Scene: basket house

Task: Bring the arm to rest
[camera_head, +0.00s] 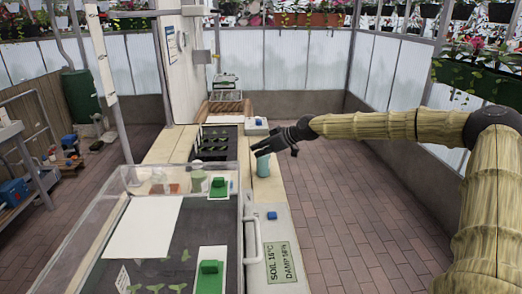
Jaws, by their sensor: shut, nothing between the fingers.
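My arm reaches in from the right of the head view, with straw-coloured segments and a dark elbow joint. My dark gripper (260,148) is at the end of it, stretched out to the left over the bench. It is shut and holds nothing. A teal cylinder (263,167) stands upright on the pale bench (266,190), just below the fingertips. Whether the fingers touch it cannot be told from this view.
A clear-walled case (143,230) with green blocks and seedlings fills the front left. A dark seedling tray (217,142) and a white box with a blue top (255,126) are behind. The brick floor (345,210) right of the bench is clear.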

